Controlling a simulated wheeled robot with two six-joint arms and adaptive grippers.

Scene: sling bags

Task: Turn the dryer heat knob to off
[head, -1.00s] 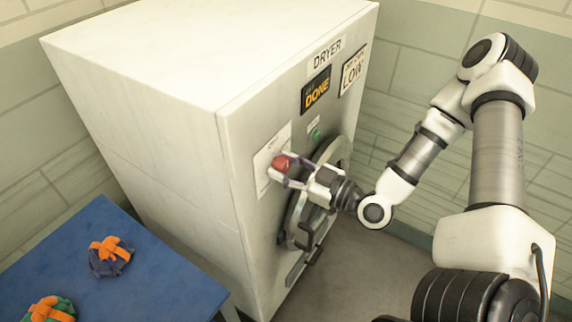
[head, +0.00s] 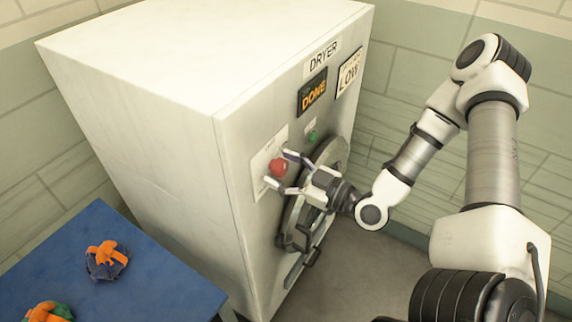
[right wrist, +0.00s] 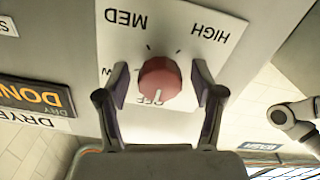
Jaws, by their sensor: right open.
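The red heat knob (head: 278,167) sits on a white dial plate (head: 262,160) on the dryer's front. In the right wrist view the knob (right wrist: 159,79) shows a white mark on its lower part, pointing at the OFF lettering, which is partly covered. MED and HIGH read upside down on the other side, and another label is mostly hidden by a finger. My right gripper (head: 281,169) is open in front of the knob, one finger on each side, with gaps between fingers and knob in the wrist view. My left gripper is not in view.
A blue table (head: 150,285) at lower left holds two strapped bundles, one dark blue (head: 105,262).

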